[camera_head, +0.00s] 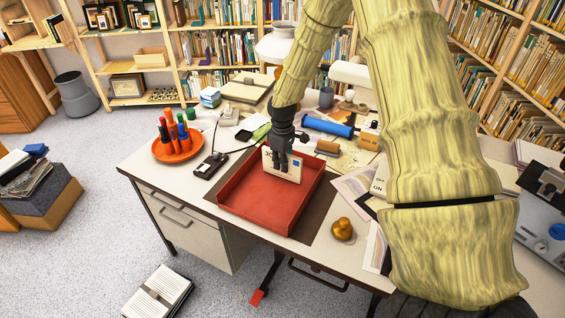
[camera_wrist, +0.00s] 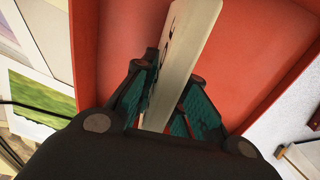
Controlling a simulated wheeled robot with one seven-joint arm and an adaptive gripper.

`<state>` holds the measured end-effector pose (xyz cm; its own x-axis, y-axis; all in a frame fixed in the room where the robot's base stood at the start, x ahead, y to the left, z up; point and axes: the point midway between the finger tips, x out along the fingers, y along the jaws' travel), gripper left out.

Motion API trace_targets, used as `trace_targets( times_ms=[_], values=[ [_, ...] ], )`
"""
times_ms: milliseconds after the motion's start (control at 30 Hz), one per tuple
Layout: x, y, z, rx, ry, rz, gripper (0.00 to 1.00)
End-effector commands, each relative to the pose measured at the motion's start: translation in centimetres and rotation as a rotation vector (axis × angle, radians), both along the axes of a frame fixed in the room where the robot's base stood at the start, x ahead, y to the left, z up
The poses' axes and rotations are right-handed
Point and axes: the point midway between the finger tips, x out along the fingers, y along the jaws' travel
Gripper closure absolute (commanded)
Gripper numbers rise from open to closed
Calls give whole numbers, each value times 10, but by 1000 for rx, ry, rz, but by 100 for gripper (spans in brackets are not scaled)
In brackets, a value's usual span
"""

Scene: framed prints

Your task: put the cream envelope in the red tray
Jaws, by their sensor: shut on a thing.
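In the wrist view the envelope (camera_wrist: 182,65) runs between the two fingers of my gripper (camera_wrist: 165,105). The red tray (camera_head: 262,206) lies on the desk, and its red floor and walls (camera_wrist: 110,45) fill much of the wrist view. The envelope is over the far part of the tray. I cannot tell whether its lower edge touches the tray floor.
An orange dish of markers (camera_head: 178,150) and a black device (camera_head: 209,165) stand left of the tray. A brass knob-shaped object (camera_head: 342,229) is at its right. A blue roller (camera_head: 328,127) and papers lie behind. The tray's front half is empty.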

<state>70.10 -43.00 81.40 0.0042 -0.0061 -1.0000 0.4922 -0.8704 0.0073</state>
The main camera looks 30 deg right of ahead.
Motion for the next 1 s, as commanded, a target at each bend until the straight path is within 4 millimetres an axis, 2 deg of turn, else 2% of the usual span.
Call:
trace_targets(
  times_ms=[67, 100, 200, 233, 667, 1000],
  values=[
    [0, 0, -2, 0, 1, 0, 100],
    [0, 0, -3, 0, 1, 0, 84],
    [0, 0, -2, 0, 0, 0, 66],
    [0, 0, -2, 0, 0, 0, 65],
    [1, 0, 5, 0, -1, 0, 65],
    [1, 0, 47, 1, -3, 0, 65]
  ],
)
